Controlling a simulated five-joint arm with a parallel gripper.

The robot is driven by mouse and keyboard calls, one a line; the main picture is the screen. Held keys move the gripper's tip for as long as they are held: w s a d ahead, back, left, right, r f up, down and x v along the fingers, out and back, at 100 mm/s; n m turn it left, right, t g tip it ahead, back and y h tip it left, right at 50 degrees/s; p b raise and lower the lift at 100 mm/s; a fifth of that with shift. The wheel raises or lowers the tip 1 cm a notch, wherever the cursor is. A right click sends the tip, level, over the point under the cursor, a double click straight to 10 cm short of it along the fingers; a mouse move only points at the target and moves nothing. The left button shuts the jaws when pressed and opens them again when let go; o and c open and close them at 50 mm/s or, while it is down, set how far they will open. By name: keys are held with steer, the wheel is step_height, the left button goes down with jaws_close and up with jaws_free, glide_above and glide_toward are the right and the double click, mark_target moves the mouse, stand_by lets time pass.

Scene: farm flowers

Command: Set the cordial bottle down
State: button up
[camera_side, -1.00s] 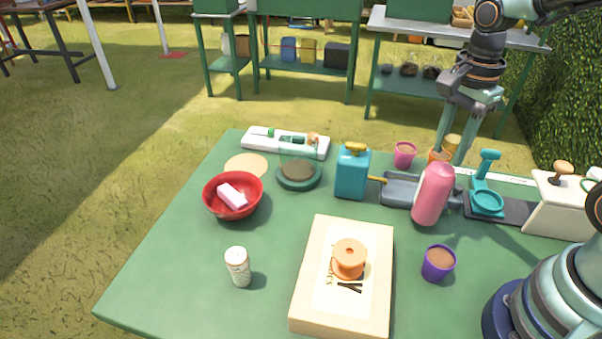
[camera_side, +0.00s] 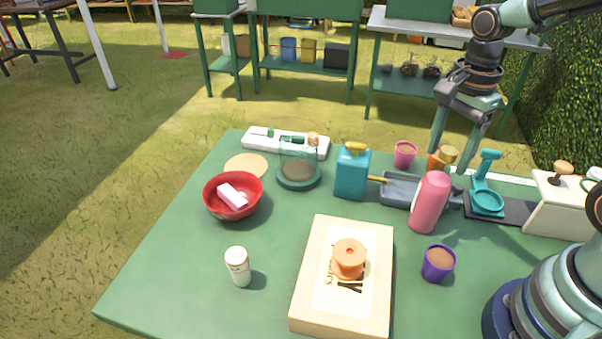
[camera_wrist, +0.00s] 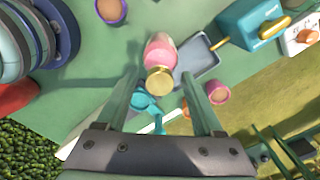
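The cordial bottle, pink with a gold cap (camera_side: 429,203), stands on the green table between the grey tray and the purple cup. The wrist view shows the bottle (camera_wrist: 161,54) from above, cap toward the camera and between the lines of my two fingers. My gripper (camera_side: 454,162) is open, its fingers spread on either side of the cap level, with a clear gap around the bottle in the wrist view (camera_wrist: 166,86). The bottle's base contact is only partly clear, and part of the tray behind it is hidden.
A grey tray (camera_side: 397,190) and teal bottle (camera_side: 352,174) are left of the bottle. A teal stand (camera_side: 487,199) is close on the right. The front left table is mostly clear.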

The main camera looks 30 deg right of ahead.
steer(key=shift+r, duration=0.1)
steer(key=r+n+t, duration=0.1)
steer(key=r+n, duration=0.2)
steer(key=n, duration=0.1)
steer(key=r+n+t, duration=0.1)
steer(key=r+n, duration=0.2)
steer(key=n, duration=0.1)
steer(key=a+r+n+t, duration=0.1)
steer(key=r+n+t, duration=0.1)
steer(key=n, duration=0.3)
steer(key=shift+r, duration=0.5)
steer(key=n, duration=0.2)
steer(key=f+n+t, duration=0.1)
steer(key=n, duration=0.2)
steer(key=shift+w+a+f+t, duration=0.1)
steer(key=shift+a+f+t, duration=0.1)
steer(key=shift+t, duration=0.1)
steer(key=shift+r, duration=0.1)
stand_by(0.4)
